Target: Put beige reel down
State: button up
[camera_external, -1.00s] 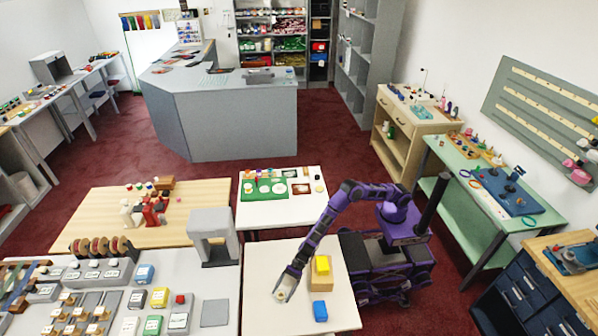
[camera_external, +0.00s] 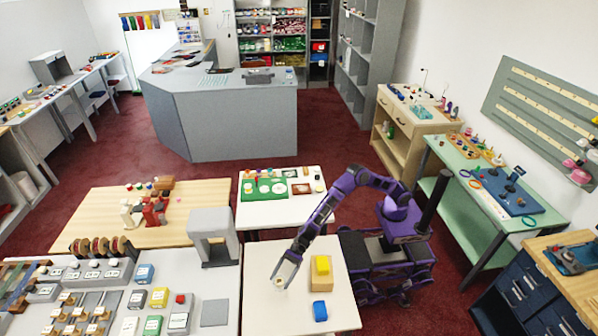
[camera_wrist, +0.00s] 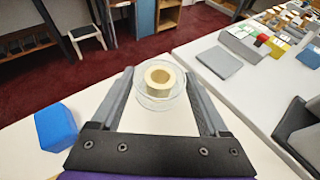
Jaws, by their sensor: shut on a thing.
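The beige reel (camera_wrist: 160,76) is a short ring with a hollow middle and clear round flanges. In the wrist view it sits between the fingertips of my gripper (camera_wrist: 161,83), which is shut on it. In the external view my gripper (camera_external: 280,279) points down over the left part of the white table (camera_external: 275,315), and the reel (camera_external: 279,282) shows only as a small pale spot there. I cannot tell whether the reel touches the tabletop.
The tabletop around the gripper is clear.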

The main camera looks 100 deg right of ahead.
jog(key=shift+r, duration=0.75)
jog(key=shift+s+a+r, duration=0.35)
jog(key=shift+s+r, duration=0.1)
jog(key=shift+r, duration=0.3)
jog(key=s+a+n+g+y, duration=0.1)
jog(key=s+a, duration=0.2)
jog(key=s, duration=0.3)
jog(key=s+a+n+g, duration=0.1)
jog(key=s+a, duration=0.2)
jog(key=s, duration=0.2)
jog(key=n+g+y, duration=0.1)
send_over(343, 308)
notch_tip(343, 308, down, 11)
jog(key=shift+w+d+r+b, duration=0.1)
jog(key=shift+b, duration=0.25)
jog(key=shift+f+b, duration=0.3)
jog(key=shift+f, duration=1.85)
jog(key=shift+f, duration=0.2)
jog(key=o, duration=1.2)
